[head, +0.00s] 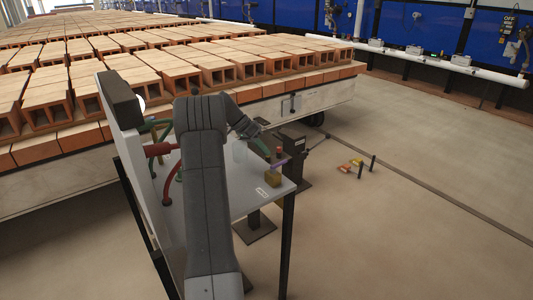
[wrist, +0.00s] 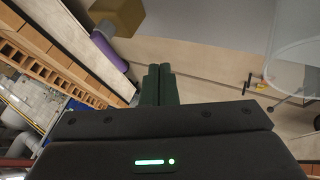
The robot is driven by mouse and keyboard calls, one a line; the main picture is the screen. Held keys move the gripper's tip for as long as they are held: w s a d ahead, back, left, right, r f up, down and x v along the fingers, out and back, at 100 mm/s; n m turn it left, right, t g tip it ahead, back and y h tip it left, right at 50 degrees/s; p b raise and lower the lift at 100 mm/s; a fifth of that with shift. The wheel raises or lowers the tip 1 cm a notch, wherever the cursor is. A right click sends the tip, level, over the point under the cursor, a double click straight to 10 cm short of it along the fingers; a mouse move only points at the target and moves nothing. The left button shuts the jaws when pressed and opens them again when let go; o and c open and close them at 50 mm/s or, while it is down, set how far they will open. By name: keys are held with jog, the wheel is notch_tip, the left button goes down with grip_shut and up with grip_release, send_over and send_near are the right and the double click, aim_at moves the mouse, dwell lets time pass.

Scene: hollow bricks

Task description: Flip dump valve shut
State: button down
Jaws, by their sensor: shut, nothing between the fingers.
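The likely dump valve is a brass-coloured block (head: 272,179) at the right edge of a grey table, with a purple handle (head: 278,163) above it. In the wrist view, the brass block (wrist: 117,15) is at the top, left of centre, and the purple handle (wrist: 107,48) sticks out below it. My gripper (head: 267,153) is close by the handle in the head view. In the wrist view, my gripper (wrist: 158,70) has its two dark green fingers together and empty. The handle lies left of the fingertips, with a gap in the picture. Whether they touch is unclear.
Green and red hoses (head: 163,149) run from an upright panel (head: 130,140) on the left of the grey table (head: 262,205). A clear vessel (head: 240,152) stands on it. Rows of hollow bricks (head: 190,68) fill a long cart behind. Open floor (head: 420,220) lies to the right.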

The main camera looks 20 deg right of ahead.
jog(key=v, duration=0.7)
jog(key=shift+r+p, duration=0.4)
jog(key=shift+a, duration=0.1)
